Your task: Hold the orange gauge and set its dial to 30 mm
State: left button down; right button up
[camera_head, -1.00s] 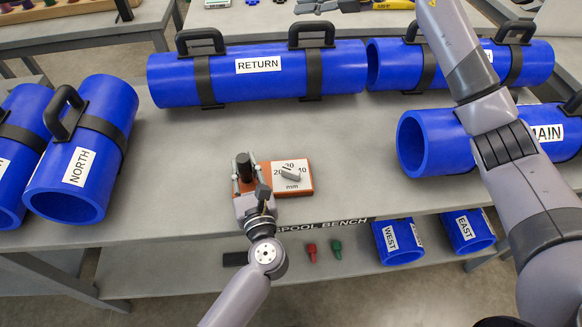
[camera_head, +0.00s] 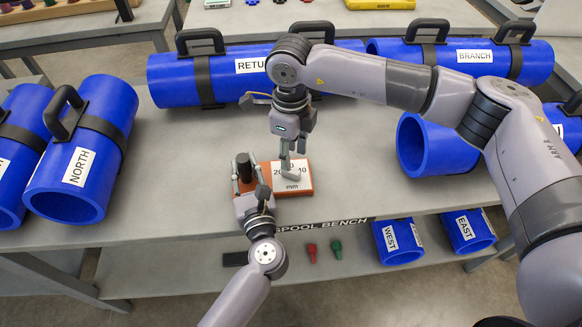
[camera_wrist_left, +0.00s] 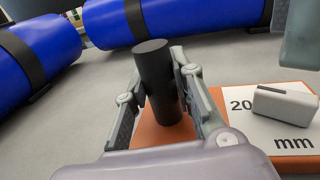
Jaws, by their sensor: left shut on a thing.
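The orange gauge (camera_head: 305,192) lies on the bench with a white dial face marked 20, 40 and mm. Its black upright post (camera_wrist_left: 161,85) is between the fingers of my left gripper (camera_head: 246,176), which is shut on it. In the left wrist view, the grey dial knob (camera_wrist_left: 285,102) sits across the face, its left end near the 20. My right gripper (camera_head: 294,162) is above the dial, fingers pointing down and apart, around or just above the knob; contact cannot be told. The fingers hide the 30 and most of the knob in the head view.
Blue pipes surround the work area: NORTH (camera_head: 84,150) at left, RETURN (camera_head: 180,84) behind, another (camera_head: 428,148) at right. WEST (camera_head: 398,241) and EAST (camera_head: 468,231) pipes lie on the lower shelf. The bench left of the gauge is clear.

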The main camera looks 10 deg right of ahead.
aim_at(291, 170)
jog(key=shift+f, duration=2.9)
jog(key=shift+c, duration=0.6)
grip_shut()
